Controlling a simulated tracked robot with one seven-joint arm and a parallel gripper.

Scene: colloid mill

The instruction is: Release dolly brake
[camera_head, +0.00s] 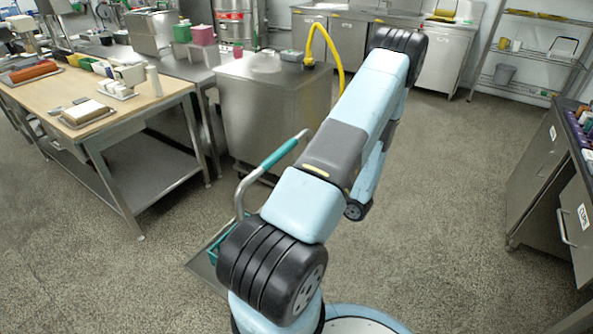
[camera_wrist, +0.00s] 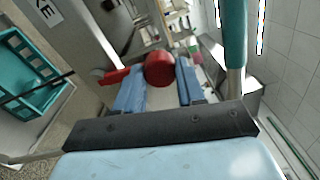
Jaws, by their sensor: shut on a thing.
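In the wrist view, the two blue fingers of my gripper (camera_wrist: 159,76) stand on either side of a round red knob (camera_wrist: 159,66) and are shut on it. A red bar (camera_wrist: 116,77) shows just left of the knob, by the left finger; the join between them is hidden. A white label (camera_wrist: 46,12) ending in "KE" is on a grey metal part at upper left. The dolly's teal-gripped push handle (camera_head: 281,152) rises left of my arm in the head view; a teal grip also shows in the wrist view (camera_wrist: 235,34). My gripper is hidden in the head view.
A teal crate (camera_wrist: 28,75) sits left of the gripper in the wrist view. A steel cabinet (camera_head: 268,110) with a yellow hose stands behind the dolly. A wood-topped table (camera_head: 150,98) is at left and a cabinet (camera_head: 540,185) at right. The floor right of my arm is clear.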

